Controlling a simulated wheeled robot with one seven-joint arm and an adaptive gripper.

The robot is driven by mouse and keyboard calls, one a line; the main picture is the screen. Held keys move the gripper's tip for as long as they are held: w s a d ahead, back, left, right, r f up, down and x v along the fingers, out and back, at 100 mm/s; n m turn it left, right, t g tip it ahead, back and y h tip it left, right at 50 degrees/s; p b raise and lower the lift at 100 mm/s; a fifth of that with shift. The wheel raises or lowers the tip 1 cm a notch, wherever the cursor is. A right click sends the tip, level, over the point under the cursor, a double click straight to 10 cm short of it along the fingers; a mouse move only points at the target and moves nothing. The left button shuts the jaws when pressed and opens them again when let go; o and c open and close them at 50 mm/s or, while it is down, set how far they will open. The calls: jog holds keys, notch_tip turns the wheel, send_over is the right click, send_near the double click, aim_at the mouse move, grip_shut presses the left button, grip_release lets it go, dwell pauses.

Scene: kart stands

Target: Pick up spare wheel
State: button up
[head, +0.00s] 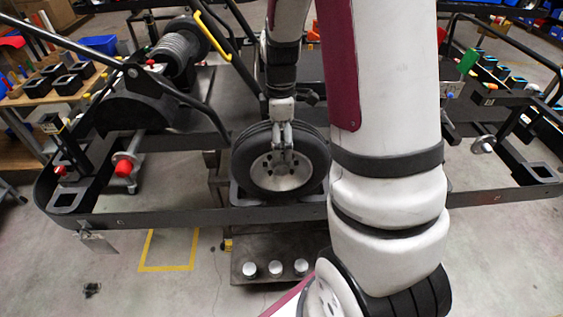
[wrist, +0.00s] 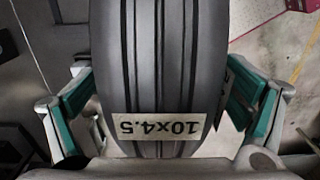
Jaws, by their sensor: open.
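The spare wheel (head: 281,161) is a black tire on a grey rim, standing upright in the middle of the head view. In the wrist view the tire tread (wrist: 160,60) fills the centre, with a pale label reading "10x4.5". My gripper (head: 285,140) reaches down over the wheel in the head view. In the wrist view my gripper (wrist: 163,105) has its green-padded fingers on either side of the tire. The fingers look spread, and a gap shows between the left finger and the tire. Contact on the right side cannot be told.
The wheel stands at a black kart frame (head: 200,217) with bars all around. A dark stand (head: 262,252) with several white round pieces is below. My white arm hides much of the right centre. A wooden shelf (head: 40,100) with black blocks is at left.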

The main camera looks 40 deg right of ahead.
jog(key=c, duration=2)
jog(key=shift+r, duration=0.1)
jog(key=shift+c, duration=0.2)
jog(key=shift+w+r, duration=0.1)
